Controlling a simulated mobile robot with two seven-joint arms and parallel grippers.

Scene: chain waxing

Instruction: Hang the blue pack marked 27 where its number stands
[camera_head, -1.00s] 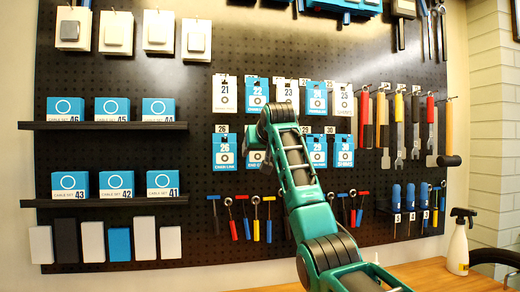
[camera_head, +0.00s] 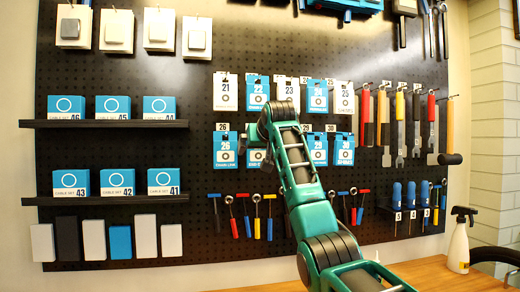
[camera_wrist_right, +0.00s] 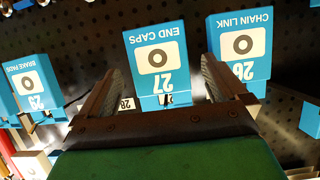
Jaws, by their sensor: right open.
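The blue pack marked 27, END CAPS (camera_wrist_right: 158,40), shows upside down in my right wrist view. It hangs on the board, and a small tag at its top, partly hidden, seems to read 27. In the head view this pack (camera_head: 254,159) is partly covered by my right arm. My right gripper (camera_wrist_right: 161,70) is open, with one finger on each side of the pack's top; I cannot tell whether they touch it. A 28 tag (camera_wrist_right: 127,103) shows beside the pack, with no pack seen in front of it. My left gripper is out of view.
The CHAIN LINK pack 26 (camera_wrist_right: 241,45) hangs close beside the right-hand finger in the wrist view. BRAKE PADS pack 29 (camera_wrist_right: 38,82) is further left. Packs 21 (camera_head: 225,92) to 25 hang in the row above. Small tools (camera_head: 256,215) hang below.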

